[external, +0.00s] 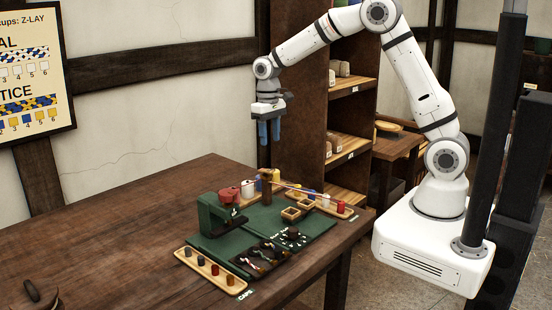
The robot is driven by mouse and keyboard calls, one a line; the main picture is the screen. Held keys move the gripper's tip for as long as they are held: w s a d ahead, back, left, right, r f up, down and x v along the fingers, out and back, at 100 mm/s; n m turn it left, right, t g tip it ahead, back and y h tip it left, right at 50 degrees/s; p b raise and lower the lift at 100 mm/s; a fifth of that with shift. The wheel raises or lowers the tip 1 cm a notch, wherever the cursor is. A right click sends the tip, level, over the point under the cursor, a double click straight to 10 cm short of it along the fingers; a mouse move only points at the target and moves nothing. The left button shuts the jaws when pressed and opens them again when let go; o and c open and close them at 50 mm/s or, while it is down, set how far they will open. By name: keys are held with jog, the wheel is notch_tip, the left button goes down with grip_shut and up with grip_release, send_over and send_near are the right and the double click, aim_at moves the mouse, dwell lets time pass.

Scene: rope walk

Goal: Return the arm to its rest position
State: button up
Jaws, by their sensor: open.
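My gripper (269,131) hangs at the end of my white arm in the external view, above the far side of the wooden table. Its two blue fingers point down and are apart, with nothing between them. It is above a wooden post (266,188) on the table and does not touch it. The arm is bent, reaching left from its white base at the right and then down at the wrist.
A shelf (350,90) stands behind my arm. The table's left part is mostly clear.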

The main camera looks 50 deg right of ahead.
jog(key=s+d+r+t, duration=0.1)
jog(key=s+d+r, duration=0.45)
jog(key=s, duration=0.35)
jog(key=s+d+r+t, duration=0.2)
jog(key=s+d+r, duration=0.35)
jog(key=s, duration=0.45)
jog(key=s+d+f+t, duration=0.1)
jog(key=s+d, duration=0.1)
jog(key=s, duration=0.6)
jog(key=shift+s+d+f, duration=0.2)
jog(key=shift+d+f, duration=0.15)
jog(key=shift+f, duration=0.05)
jog(key=shift+c, duration=0.4)
